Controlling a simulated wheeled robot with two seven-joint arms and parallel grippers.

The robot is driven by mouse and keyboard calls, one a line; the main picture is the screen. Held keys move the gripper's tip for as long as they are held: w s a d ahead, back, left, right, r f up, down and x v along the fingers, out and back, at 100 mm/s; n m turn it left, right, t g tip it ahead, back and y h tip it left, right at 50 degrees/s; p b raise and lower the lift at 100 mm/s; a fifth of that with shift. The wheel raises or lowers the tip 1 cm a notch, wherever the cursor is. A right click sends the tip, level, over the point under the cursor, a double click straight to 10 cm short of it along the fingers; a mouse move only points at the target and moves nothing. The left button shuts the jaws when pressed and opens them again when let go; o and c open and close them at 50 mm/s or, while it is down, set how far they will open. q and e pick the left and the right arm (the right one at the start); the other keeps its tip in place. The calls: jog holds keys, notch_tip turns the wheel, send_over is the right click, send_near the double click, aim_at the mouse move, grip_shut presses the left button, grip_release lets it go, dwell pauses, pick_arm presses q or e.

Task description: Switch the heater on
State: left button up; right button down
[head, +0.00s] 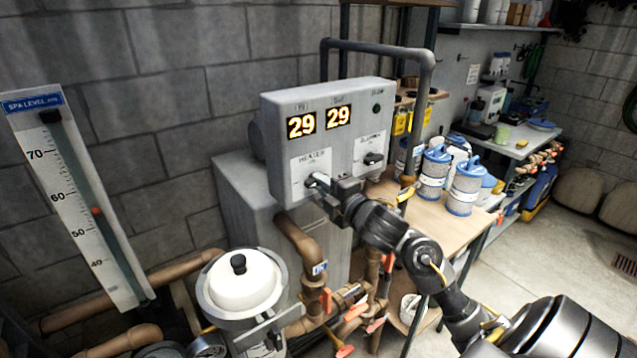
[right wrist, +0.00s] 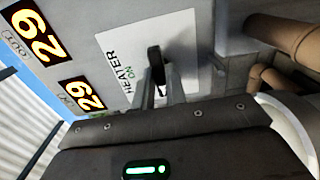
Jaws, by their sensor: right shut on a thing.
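The heater control box (head: 275,110) is a grey cabinet with two lit displays, both reading 29. Its left white panel is the HEATER label (head: 311,163), and the same label shows in the right wrist view (right wrist: 122,58) with ON in green. The dark heater knob (right wrist: 154,58) stands out from that label. My right gripper (head: 318,183) is at the heater knob, and its fingers (right wrist: 162,92) are shut on it in the right wrist view. In the head view the gripper largely hides the knob. My left gripper is not in view.
A second dark knob (head: 373,158) sits on the right panel of the box. Brown pipes (head: 298,240) with red valve handles run below. A white-lidded pot (head: 242,284) stands at front left. A wooden table (head: 460,222) with blue-topped canisters is at right.

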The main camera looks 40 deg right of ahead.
jog(key=shift+p, duration=0.3)
jog(key=m+p, duration=0.6)
jog(key=m, duration=0.1)
jog(key=m+p, duration=0.3)
jog(key=shift+r+p, duration=0.25)
jog(key=shift+p, duration=0.15)
jog(key=shift+f+m+b, duration=0.3)
jog(key=shift+f+m, duration=0.05)
jog(key=shift+m, duration=0.75)
jog(key=m, duration=0.6)
jog(key=c, duration=1.3)
grip_release()
jog(key=shift+r, duration=0.1)
